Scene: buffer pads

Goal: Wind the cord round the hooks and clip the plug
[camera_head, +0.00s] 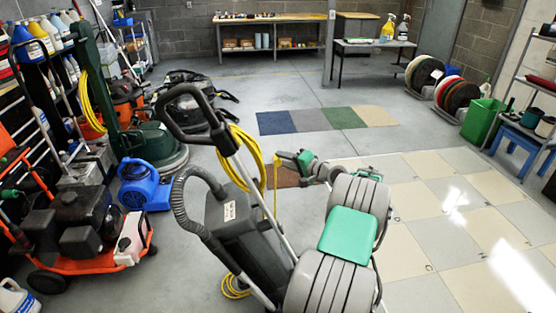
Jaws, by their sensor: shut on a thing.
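The yellow cord (256,160) hangs in long loops along the upper handle post of a dark grey floor machine (243,225). More of the cord lies coiled on the floor beside the machine's base. My gripper (277,163) is just right of the loops, at the height of the machine's upper body. It is shut on a strand of the cord, which hangs down below the fingers. The hooks are too small or covered by the loops to make out. I cannot make out the plug.
A black hose (190,200) curves beside the machine's handle. A blue blower (145,185) and an orange machine (80,240) stand to the left. Coloured carpet squares (345,118) lie behind. The tiled floor (450,210) on the right is clear.

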